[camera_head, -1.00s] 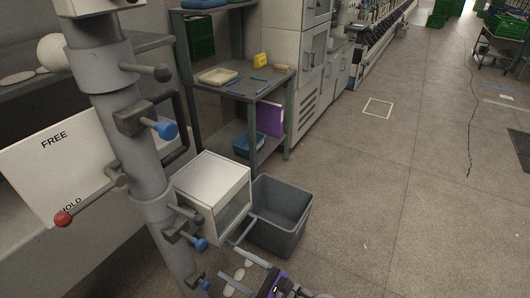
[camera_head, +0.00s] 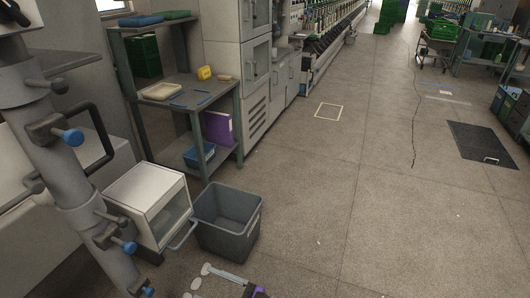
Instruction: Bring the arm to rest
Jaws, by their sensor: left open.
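My left gripper (camera_head: 224,276) shows at the bottom edge, left of centre, low in front of the grey bin (camera_head: 228,238). My right gripper is not in view.
A grey machine column with blue knobs (camera_head: 62,180) stands at left, beside a white box with an open-looking front (camera_head: 148,198). A shelf unit (camera_head: 190,92) holds a tray and a purple binder (camera_head: 219,129).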

